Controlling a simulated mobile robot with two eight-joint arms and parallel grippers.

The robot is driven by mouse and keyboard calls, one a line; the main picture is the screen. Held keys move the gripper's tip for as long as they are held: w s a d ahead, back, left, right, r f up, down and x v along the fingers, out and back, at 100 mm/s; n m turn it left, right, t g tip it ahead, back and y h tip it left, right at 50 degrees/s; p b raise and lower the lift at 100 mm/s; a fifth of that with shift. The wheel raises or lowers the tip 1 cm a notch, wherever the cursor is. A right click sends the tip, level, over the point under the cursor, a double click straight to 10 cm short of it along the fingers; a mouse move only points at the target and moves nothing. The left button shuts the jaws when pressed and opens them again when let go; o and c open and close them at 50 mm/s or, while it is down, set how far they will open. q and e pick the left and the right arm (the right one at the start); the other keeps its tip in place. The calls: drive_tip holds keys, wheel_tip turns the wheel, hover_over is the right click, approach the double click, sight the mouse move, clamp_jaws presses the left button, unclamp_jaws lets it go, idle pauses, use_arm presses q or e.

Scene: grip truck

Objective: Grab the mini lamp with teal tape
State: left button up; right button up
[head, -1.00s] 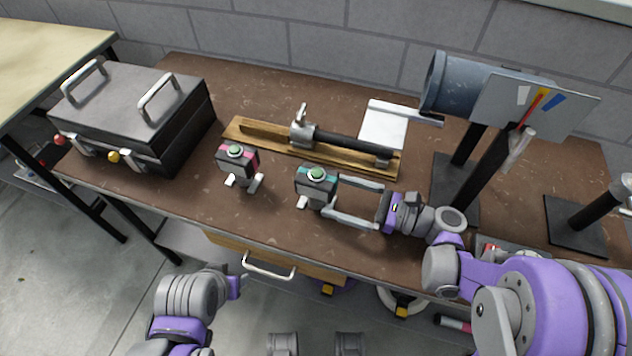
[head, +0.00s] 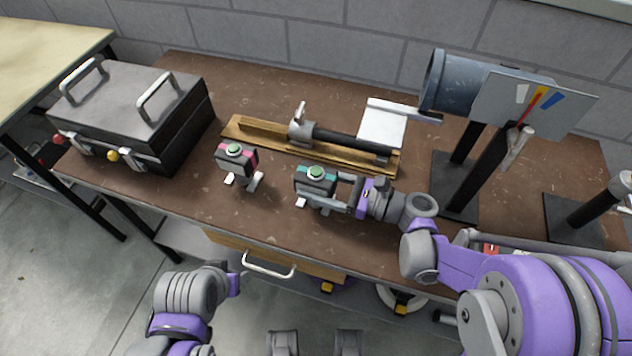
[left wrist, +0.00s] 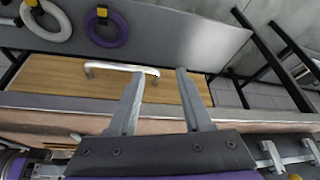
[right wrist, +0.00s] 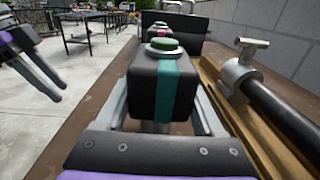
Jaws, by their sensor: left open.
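The mini lamp with teal tape (head: 315,181) stands upright on the brown workbench. It is a small black box with a green button on top and grey feet, and it also shows close up in the right wrist view (right wrist: 160,85). My right gripper (head: 332,194) reaches in from the right, its fingers open on either side of the lamp. Whether they touch it is unclear, as the box hides the fingertips. My left gripper (left wrist: 158,75) is open and empty, low in front of the bench by the drawer handle (left wrist: 120,68).
A similar lamp with pink tape (head: 236,160) stands to the left. A wooden board (head: 250,131) with a metal and black tool lies behind. A black grill-like box (head: 135,105) stands at the left. A blue cylinder (head: 458,85) on a stand is at the right.

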clamp_jaws()
